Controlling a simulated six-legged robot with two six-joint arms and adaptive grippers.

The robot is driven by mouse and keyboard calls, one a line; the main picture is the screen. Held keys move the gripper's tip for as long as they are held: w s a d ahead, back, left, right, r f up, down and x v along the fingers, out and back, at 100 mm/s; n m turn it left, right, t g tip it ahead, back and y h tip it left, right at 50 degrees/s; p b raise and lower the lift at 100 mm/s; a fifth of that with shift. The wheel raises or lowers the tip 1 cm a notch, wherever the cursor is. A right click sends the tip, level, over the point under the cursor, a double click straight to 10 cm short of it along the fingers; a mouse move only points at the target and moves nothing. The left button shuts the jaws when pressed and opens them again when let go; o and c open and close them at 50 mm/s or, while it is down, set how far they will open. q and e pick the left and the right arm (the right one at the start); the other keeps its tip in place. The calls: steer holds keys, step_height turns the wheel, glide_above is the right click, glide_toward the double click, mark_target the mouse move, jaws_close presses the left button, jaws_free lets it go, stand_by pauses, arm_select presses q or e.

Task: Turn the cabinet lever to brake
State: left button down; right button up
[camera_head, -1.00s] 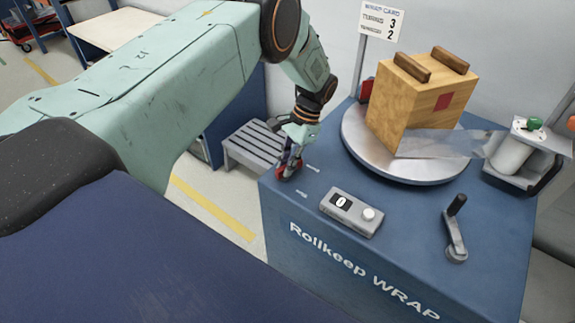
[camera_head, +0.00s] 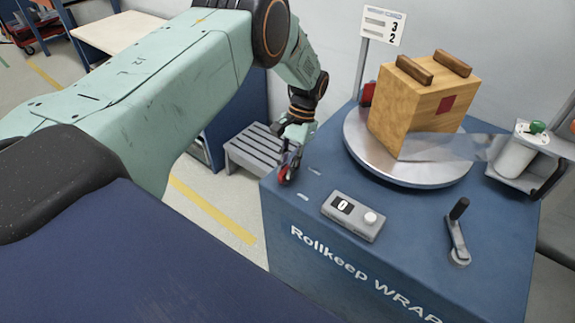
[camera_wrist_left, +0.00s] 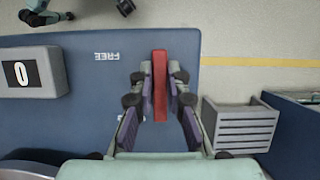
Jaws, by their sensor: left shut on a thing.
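The red cabinet lever (camera_head: 286,174) is at the left edge of the blue cabinet top (camera_head: 400,215). My left gripper (camera_head: 288,168) reaches down over it. In the left wrist view the lever (camera_wrist_left: 160,80) is a red bar running straight up and down between the two fingers, and my left gripper (camera_wrist_left: 159,108) is shut on it. A "FREE" label (camera_wrist_left: 121,56) reads inverted to the left of the bar. A second label (camera_wrist_left: 141,117) is mostly hidden by a finger. The lever's pivot cannot be made out. My right gripper is out of view.
A turntable (camera_head: 362,158) carries a wooden box (camera_head: 408,110) with film stretched to a roll (camera_head: 515,158). A control box showing 0 (camera_head: 352,215) and a crank (camera_head: 457,235) are on the cabinet top. A grey slatted step (camera_head: 255,150) stands left of the cabinet.

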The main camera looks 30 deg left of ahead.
arm_select(q)
steer(key=shift+s+f, duration=0.1)
steer(key=c, duration=1.3)
jaws_free()
steer(key=v, duration=1.2)
